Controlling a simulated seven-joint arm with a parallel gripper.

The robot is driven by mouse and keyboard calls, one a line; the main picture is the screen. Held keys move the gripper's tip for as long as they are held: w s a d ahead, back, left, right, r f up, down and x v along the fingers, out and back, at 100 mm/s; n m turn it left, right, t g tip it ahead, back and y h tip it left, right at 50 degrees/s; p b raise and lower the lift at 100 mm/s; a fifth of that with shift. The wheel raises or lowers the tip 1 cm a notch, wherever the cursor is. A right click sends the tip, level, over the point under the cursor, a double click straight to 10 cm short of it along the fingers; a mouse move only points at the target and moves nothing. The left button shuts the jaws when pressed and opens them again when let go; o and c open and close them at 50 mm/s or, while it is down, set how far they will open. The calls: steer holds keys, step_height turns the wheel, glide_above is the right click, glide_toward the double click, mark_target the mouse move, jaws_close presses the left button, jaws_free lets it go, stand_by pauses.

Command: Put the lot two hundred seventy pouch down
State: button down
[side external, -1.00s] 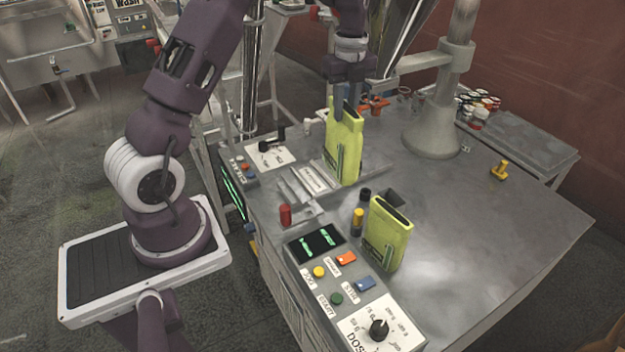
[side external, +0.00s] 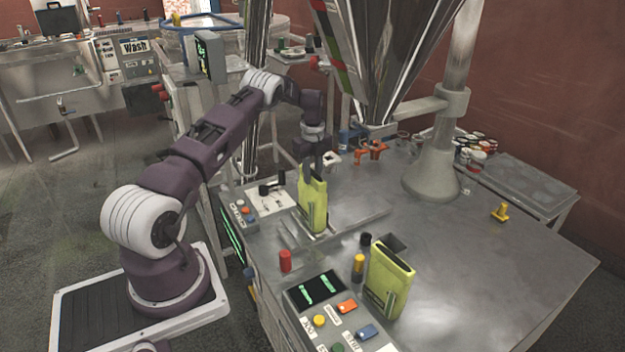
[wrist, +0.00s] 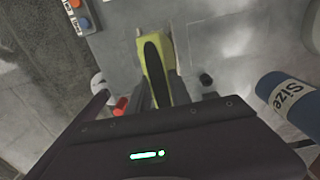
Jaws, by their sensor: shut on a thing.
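A yellow-green pouch (side external: 312,207) with a dark top stands roughly upright over the metal plate at the back left of the worktop. My gripper (side external: 306,172) is above it, shut on its upper part. In the wrist view the pouch (wrist: 147,66) lies between the fingers of my gripper (wrist: 160,92). I cannot tell whether its base touches the surface. A second yellow-green pouch (side external: 388,278) stands on the worktop nearer the camera, beside the control panel. No lot number is legible on either pouch.
A control panel (side external: 322,290) with buttons is at the near left edge. A red cylinder (side external: 285,261), a yellow post (side external: 357,267) and a black knob (side external: 365,240) stand near the pouches. A steel column base (side external: 431,178) stands behind.

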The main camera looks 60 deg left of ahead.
steer(key=shift+f, duration=0.45)
steer(key=c, duration=1.2)
jaws_free()
